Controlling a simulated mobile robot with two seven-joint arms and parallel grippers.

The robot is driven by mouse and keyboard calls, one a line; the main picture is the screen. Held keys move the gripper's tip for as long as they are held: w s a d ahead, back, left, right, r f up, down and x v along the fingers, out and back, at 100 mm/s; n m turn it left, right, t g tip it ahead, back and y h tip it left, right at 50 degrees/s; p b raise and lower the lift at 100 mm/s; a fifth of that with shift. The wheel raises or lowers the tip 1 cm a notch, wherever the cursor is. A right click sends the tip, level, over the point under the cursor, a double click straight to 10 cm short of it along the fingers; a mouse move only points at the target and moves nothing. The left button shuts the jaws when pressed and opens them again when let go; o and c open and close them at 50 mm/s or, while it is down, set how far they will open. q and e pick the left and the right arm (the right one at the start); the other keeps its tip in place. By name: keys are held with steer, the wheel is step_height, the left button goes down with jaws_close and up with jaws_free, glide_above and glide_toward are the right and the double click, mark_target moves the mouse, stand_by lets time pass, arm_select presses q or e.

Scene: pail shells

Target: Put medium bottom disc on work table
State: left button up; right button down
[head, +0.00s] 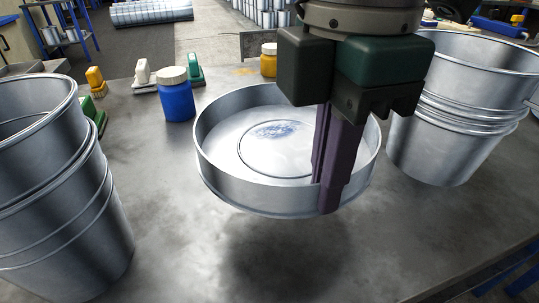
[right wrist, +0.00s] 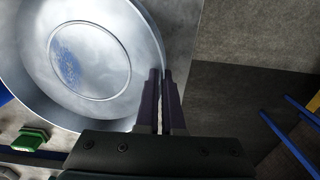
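The medium bottom disc (head: 232,148) is a shallow round metal pan with a low wall and a blue smudge on its floor. It is in the middle of the head view, and in the right wrist view (right wrist: 105,65) it fills the upper left. My right gripper (head: 325,195) points down and is shut on the right-front part of its wall, one finger inside and one outside. The fingers (right wrist: 160,78) are close together at the rim in the right wrist view. The disc looks level and above the work table (head: 190,245), with a dark shadow below. My left gripper is not in view.
Stacked metal pails stand at left (head: 60,220) and right (head: 430,150). Behind the disc are a blue jar (head: 177,100), a yellow jar (head: 268,62) and several small brushes or clamps. The table's front middle is bare; its edge (head: 500,265) runs along the lower right.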

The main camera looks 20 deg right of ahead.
step_height(320, 180, down, 4)
steer(key=shift+f+b, duration=0.25)
steer(key=shift+b, duration=0.1)
step_height(320, 180, down, 5)
steer(key=shift+f+b, duration=0.1)
steer(key=shift+b, duration=0.7)
steer(key=shift+f, duration=0.25)
steer(key=shift+a, duration=0.1)
steer(key=c, duration=1.1)
jaws_free()
steer(key=shift+f, duration=0.15)
steer(key=shift+o, duration=0.2)
